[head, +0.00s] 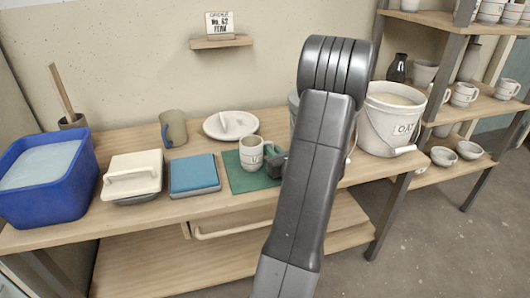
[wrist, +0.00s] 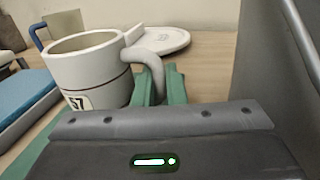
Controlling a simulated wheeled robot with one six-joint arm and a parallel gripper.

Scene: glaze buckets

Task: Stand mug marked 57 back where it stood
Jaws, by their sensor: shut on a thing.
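The white mug marked 57 (head: 250,154) is upright over the green mat (head: 240,182) on the bench. In the wrist view the mug (wrist: 88,72) shows a dark band and its 57 label at the lower left. My gripper (head: 273,160) is at the right side of the mug. In the wrist view its green fingers (wrist: 160,88) are shut on the mug's handle (wrist: 146,57). The mug's base is hidden there, and I cannot tell whether it touches the mat. My arm hides part of the bench behind it.
Left of the mat are a blue sponge (head: 193,172), a white lidded dish (head: 133,174) and a blue tub (head: 45,172). Behind are a tan mug (head: 173,128) and a white lid (head: 231,124). A white bucket (head: 390,125) stands right, beside shelves (head: 468,108) of pottery.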

